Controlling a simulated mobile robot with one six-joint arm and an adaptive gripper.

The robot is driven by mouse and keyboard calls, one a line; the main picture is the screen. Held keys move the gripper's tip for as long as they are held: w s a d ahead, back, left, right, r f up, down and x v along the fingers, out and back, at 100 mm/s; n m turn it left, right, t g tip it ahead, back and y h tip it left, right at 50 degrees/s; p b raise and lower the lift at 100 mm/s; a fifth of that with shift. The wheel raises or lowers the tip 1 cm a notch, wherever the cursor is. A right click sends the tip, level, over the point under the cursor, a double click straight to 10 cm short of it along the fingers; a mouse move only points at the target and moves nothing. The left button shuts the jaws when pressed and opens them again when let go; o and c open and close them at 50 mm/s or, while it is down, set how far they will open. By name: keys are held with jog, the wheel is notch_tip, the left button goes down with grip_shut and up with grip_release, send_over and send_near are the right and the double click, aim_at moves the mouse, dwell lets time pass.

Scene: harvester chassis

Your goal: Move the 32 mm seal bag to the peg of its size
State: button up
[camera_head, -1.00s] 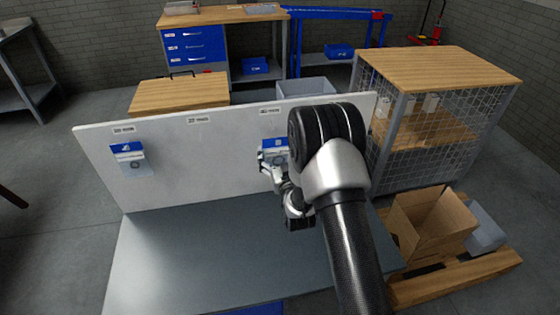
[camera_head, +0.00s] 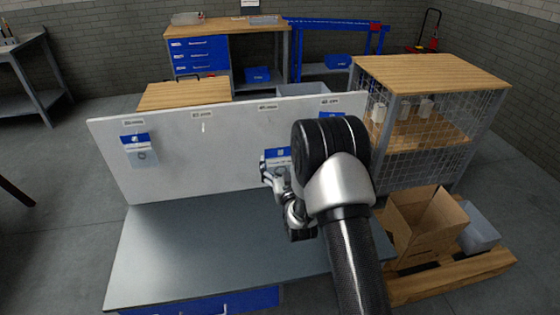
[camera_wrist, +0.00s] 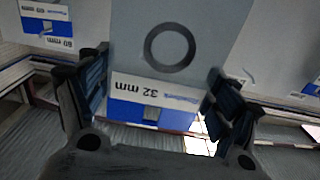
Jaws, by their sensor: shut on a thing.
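The 32 mm seal bag (camera_wrist: 150,90) is clear with a blue and white header and a dark ring inside. Its "32 mm" print is upside down in the wrist view. My gripper (camera_wrist: 158,108) is shut on it; the fingers are at its left and right. In the head view, my gripper (camera_head: 270,172) holds the bag (camera_head: 278,154) in front of the white board (camera_head: 170,178), below the third label (camera_head: 268,107). A bare peg (camera_head: 203,127) shows under the second label (camera_head: 202,114). The head-view labels are too small to read surely.
Another bag (camera_head: 138,150) hangs at the board's left. A 60 mm bag (camera_wrist: 45,25) hangs upper left in the wrist view. A blue header (camera_head: 331,115) shows at the board's right, partly behind my arm. The grey bench top (camera_head: 200,250) is clear.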

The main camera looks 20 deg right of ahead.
jog(key=shift+s+a, duration=0.15)
jog(key=shift+s, duration=3.05)
